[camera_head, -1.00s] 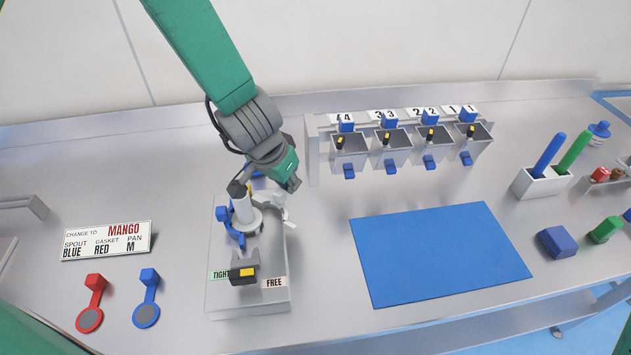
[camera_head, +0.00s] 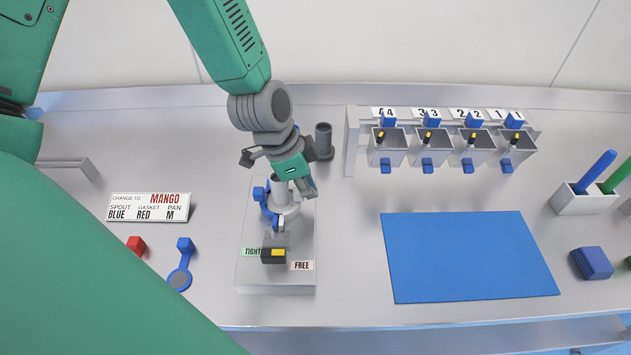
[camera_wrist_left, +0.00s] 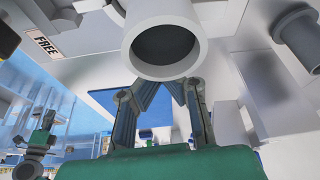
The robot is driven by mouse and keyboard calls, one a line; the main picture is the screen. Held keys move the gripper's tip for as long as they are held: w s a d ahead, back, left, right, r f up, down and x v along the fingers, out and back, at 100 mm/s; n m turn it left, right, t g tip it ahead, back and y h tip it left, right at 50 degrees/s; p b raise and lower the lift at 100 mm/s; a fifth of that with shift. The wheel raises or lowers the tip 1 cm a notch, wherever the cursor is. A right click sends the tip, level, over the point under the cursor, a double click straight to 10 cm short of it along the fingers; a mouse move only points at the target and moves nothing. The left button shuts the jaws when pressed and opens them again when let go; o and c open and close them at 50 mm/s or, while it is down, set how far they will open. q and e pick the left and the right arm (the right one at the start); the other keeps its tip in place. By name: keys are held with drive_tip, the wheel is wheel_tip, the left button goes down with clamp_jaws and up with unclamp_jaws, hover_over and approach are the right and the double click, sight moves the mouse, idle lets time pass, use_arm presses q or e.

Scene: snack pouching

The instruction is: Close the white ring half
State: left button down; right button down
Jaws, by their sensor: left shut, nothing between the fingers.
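The clear fixture block (camera_head: 247,277) carries an upright white spout (camera_head: 283,190) with a clamp ring at its base. The blue ring half (camera_head: 268,208) is at the spout's left. The white ring half (camera_head: 291,210) lies close against the spout's right and front; my gripper partly hides it, so full closure cannot be told. My left gripper (camera_head: 303,186) is shut and empty, just behind and right of the spout. In the left wrist view its fingers (camera_wrist_left: 163,88) sit beside the wide spout mouth (camera_wrist_left: 165,48). My right gripper (camera_wrist_left: 38,143) appears small there, its jaws unclear.
A black latch with a yellow mark (camera_head: 274,255) stands between the TIGHT and FREE labels. A dark grey post (camera_head: 323,141) stands behind the fixture. The blue mat (camera_head: 470,257) and hopper rack (camera_head: 352,140) are to the right.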

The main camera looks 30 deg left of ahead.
use_arm(q)
drive_tip(key=shift+s+d, duration=0.15)
drive_tip(key=shift+s, duration=0.15)
idle(0.5)
